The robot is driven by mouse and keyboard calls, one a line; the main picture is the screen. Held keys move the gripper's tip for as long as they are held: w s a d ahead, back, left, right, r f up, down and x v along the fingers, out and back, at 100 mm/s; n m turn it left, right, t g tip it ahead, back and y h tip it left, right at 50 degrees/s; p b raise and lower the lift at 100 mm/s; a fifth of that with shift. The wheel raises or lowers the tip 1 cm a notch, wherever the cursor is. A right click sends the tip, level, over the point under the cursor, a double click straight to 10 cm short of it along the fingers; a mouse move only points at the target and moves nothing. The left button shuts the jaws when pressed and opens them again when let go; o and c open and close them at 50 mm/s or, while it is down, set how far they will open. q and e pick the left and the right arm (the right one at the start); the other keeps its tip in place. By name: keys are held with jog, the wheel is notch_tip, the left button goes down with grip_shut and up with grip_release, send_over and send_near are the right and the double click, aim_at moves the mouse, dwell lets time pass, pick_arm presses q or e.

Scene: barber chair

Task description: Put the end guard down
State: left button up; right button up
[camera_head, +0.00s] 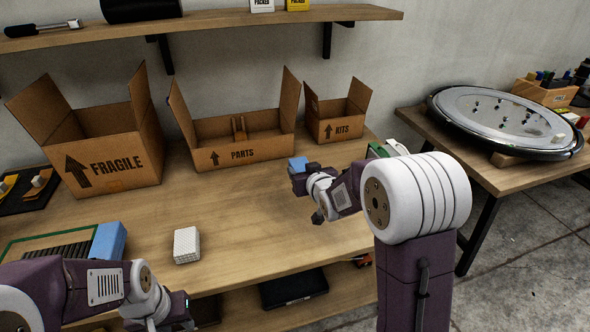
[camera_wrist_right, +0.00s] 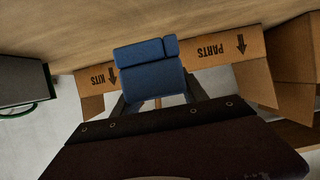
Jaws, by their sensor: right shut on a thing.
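The end guard appears to be the blue block (camera_head: 298,163), seen small at the tip of my right gripper (camera_head: 300,174) above the right part of the wooden table. In the right wrist view the blue end guard (camera_wrist_right: 150,68) fills the space ahead of the dark jaws, which are shut on it. It is a blocky piece with a narrower strip along one edge. In the head view it appears in front of the KITS box, and its height above the table cannot be told. My left gripper (camera_head: 170,318) is low at the left, its fingertips mostly out of sight.
Open cardboard boxes marked FRAGILE (camera_head: 122,162), PARTS (camera_head: 243,153) and KITS (camera_head: 343,130) line the table's back. A white block (camera_head: 187,245) and a blue-ended black ribbed piece (camera_head: 108,242) lie at left. The table's middle is clear. A green-edged item (camera_head: 378,151) is at right.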

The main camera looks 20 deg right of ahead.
jog(key=s+d+r+p, duration=0.1)
jog(key=s+d+r, duration=0.1)
jog(key=s+r, duration=0.2)
jog(key=s, duration=0.2)
jog(key=shift+s+p, duration=0.3)
jog(key=shift+s, duration=0.05)
